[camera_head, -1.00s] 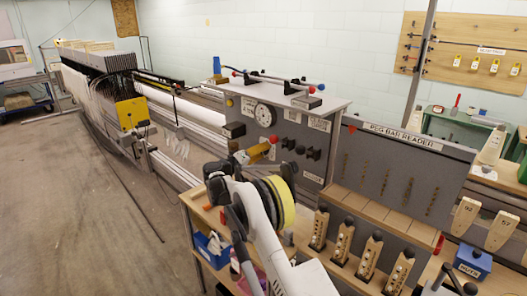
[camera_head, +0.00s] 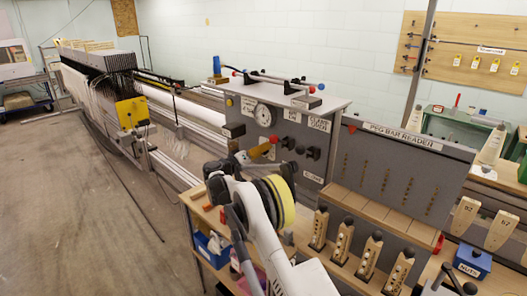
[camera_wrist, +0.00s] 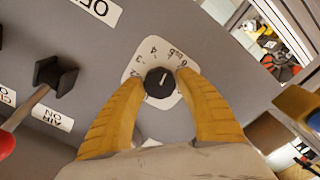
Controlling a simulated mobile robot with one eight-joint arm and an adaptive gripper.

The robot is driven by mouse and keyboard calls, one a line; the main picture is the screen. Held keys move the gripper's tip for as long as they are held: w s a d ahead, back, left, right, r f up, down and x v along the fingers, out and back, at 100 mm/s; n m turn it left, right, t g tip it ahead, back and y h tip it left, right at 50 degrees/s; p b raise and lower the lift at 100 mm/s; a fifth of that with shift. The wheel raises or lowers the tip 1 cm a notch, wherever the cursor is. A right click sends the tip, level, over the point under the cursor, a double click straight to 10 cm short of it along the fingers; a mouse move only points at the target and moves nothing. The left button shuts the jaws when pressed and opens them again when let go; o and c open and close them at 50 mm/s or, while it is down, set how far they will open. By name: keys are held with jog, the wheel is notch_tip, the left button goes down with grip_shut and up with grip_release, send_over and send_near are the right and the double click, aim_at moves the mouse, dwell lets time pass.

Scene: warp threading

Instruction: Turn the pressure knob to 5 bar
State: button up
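The pressure knob (camera_wrist: 160,83) is round and black with a white pointer line, on a white dial plate (camera_wrist: 138,68) on the grey control panel. In the head view my gripper (camera_head: 266,150) is at the left part of the control panel (camera_head: 310,168), below a round white gauge (camera_head: 264,115). The knob is hidden there.
A black switch (camera_wrist: 55,77) labelled AIR ON and a red-tipped lever (camera_wrist: 6,144) stick out left of my gripper in the wrist view. The peg bar reader (camera_head: 395,170) stands right of the panel, with several wooden handles before it. Open floor (camera_head: 60,200) lies left.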

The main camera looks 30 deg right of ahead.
jog(key=shift+o, duration=1)
jog(key=v, duration=1.2)
jog(key=s+a+r+n+y, duration=0.15)
jog(key=s+r+y, duration=0.35)
jog(key=s, duration=0.5)
jog(key=s+r+n+y, duration=0.2)
jog(key=s+r+y, duration=0.25)
jog(key=s, duration=0.55)
jog(key=s+a+f+y, duration=0.2)
jog(key=s+a, duration=0.2)
jog(key=s, duration=0.5)
jog(key=s+a+f+n+y, duration=0.1)
jog(key=s+a+f+y, duration=0.1)
jog(key=s, duration=0.7)
jog(key=s+a+f+t+y, duration=0.1)
jog(key=s+a+f+y, duration=0.1)
jog(key=s+a, duration=0.4)
jog(key=s+y, duration=0.1)
jog(key=s, duration=0.1)
jog(key=shift+s+a+f, duration=0.15)
jog(key=shift+s, duration=0.25)
